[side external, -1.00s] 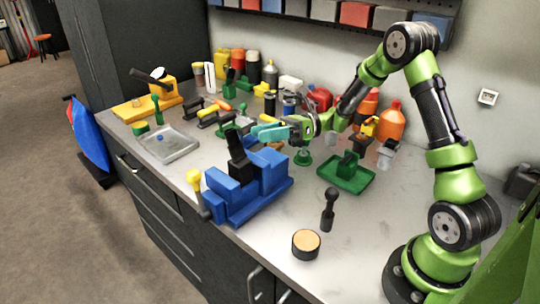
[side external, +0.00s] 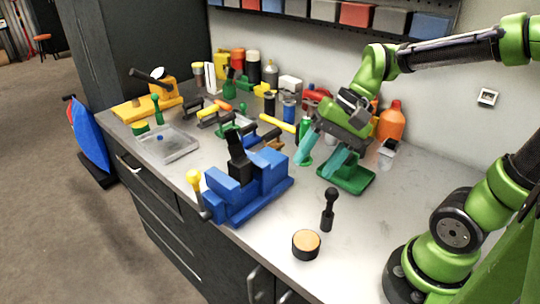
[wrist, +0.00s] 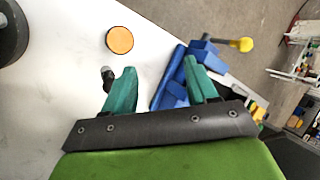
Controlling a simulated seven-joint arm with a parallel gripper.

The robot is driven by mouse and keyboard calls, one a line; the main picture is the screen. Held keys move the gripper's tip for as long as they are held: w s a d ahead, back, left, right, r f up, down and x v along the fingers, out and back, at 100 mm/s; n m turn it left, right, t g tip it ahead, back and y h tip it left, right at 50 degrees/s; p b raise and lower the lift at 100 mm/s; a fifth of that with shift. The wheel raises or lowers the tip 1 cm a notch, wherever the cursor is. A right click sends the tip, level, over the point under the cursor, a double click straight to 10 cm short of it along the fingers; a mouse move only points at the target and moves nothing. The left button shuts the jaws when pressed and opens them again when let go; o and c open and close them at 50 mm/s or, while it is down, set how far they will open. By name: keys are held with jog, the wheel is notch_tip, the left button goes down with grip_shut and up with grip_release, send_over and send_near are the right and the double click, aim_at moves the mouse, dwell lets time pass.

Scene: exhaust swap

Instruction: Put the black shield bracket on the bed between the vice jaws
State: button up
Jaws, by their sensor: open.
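The blue vice (side external: 222,205) stands at the front edge of the bench. A black piece that looks like the shield bracket (side external: 238,165) stands between its jaws, its upper part leaning and rising above them. Its lower end is hidden by the near jaw, so I cannot see how it meets the bed. My gripper (side external: 316,166) is open, with teal fingers pointing down, to the right of the vice and apart from it. It hangs by the green tray. In the wrist view the vice (wrist: 171,88) shows partly behind my open gripper (wrist: 160,68); the bracket is not clear there.
The green tray (side external: 355,186) lies under and right of my gripper. A black knobbed tool (side external: 328,212) and an orange-topped round puck (side external: 306,244) stand in front.

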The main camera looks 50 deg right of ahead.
jog(key=shift+s+d+r+n+t+h, duration=0.3)
jog(key=shift+s+r+n+t+h, duration=0.2)
jog(key=shift+n+t, duration=0.35)
jog(key=shift+s+d+r+n+t+h, duration=0.3)
jog(key=shift+s+r+n+t+h, duration=0.25)
jog(key=shift+n, duration=0.45)
jog(key=shift+s+d+r+n+t+h, duration=0.35)
jog(key=shift+r+n+t+h, duration=0.3)
jog(key=shift+n, duration=0.3)
